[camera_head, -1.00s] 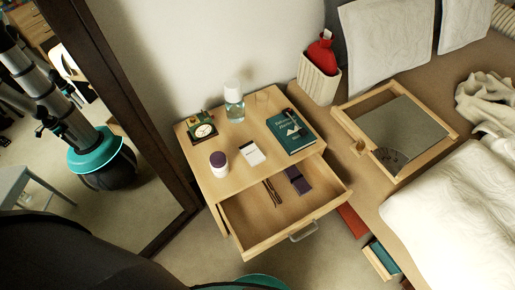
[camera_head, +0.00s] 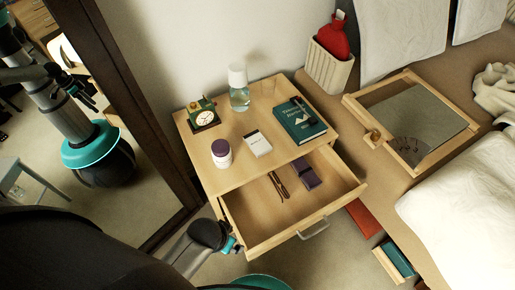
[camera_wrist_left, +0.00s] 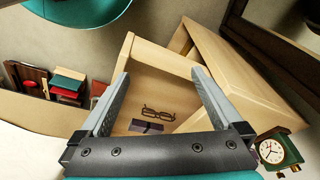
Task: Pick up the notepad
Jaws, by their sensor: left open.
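The notepad (camera_head: 257,144), a small white pad with a dark strip at its top edge, lies flat on the wooden nightstand (camera_head: 238,172). It sits between a purple-lidded jar (camera_head: 221,153) and a teal book (camera_head: 299,121). My left gripper (camera_head: 234,246) is low at the nightstand's front left, beside the open drawer and well apart from the notepad. The left wrist view shows its two fingers (camera_wrist_left: 158,78) spread and empty. The notepad cannot be made out in the wrist view. My right gripper is not in view.
The pulled-out drawer (camera_head: 262,243) holds glasses (camera_head: 279,186) and a purple case (camera_head: 306,175). A clock (camera_head: 204,117) and a bottle (camera_head: 239,92) stand behind the notepad. A framed mirror (camera_head: 157,150) is at left, the bed (camera_head: 460,200) at right.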

